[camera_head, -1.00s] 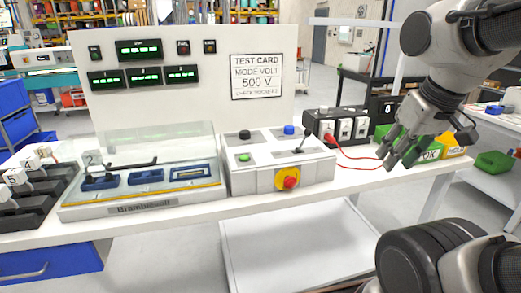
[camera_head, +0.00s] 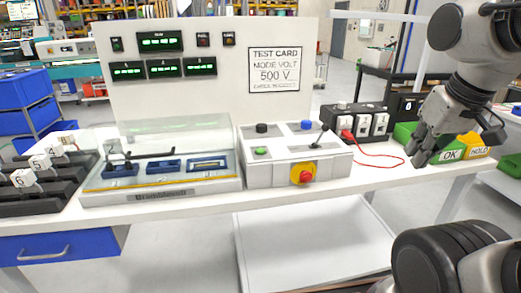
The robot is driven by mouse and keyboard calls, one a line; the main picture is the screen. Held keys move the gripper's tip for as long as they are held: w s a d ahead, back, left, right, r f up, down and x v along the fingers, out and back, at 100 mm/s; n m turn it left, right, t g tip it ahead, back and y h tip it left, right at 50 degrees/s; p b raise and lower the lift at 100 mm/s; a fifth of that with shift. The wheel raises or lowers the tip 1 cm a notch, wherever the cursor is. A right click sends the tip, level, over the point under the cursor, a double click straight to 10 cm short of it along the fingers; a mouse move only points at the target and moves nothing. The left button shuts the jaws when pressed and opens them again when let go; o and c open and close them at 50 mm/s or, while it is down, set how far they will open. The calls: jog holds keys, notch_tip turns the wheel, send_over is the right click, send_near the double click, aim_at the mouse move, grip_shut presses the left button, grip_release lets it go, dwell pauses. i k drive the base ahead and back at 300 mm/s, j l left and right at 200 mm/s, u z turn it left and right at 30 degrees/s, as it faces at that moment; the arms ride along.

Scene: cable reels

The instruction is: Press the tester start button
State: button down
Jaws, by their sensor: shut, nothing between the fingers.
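The tester control box (camera_head: 270,174) stands on the white bench in the middle. A green button (camera_head: 261,150) is on its top at the front left, a black knob (camera_head: 262,128) behind it and a blue button (camera_head: 306,125) at the back right. A lever (camera_head: 318,137) stands at the right of the top. A red mushroom button on a yellow plate (camera_head: 303,173) is on the front face. Which one is the start button is not labelled legibly. My gripper (camera_head: 418,157) is shut and empty, pointing down, well right of the box, by the green OK bin (camera_head: 451,155).
A clear-lidded fixture (camera_head: 160,194) with blue parts is left of the box. A test card panel (camera_head: 274,69) with green displays stands behind. A socket block (camera_head: 352,121) with a red lead (camera_head: 380,163) lies between box and gripper. The yellow HOLD bin (camera_head: 476,147) is far right.

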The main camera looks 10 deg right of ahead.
aim_at(259, 151)
jog(key=j+z, duration=0.15)
jog(key=j, duration=0.35)
jog(key=k+j+z, duration=0.15)
jog(key=j, duration=0.4)
jog(key=j+z, duration=0.15)
jog(key=j, duration=0.35)
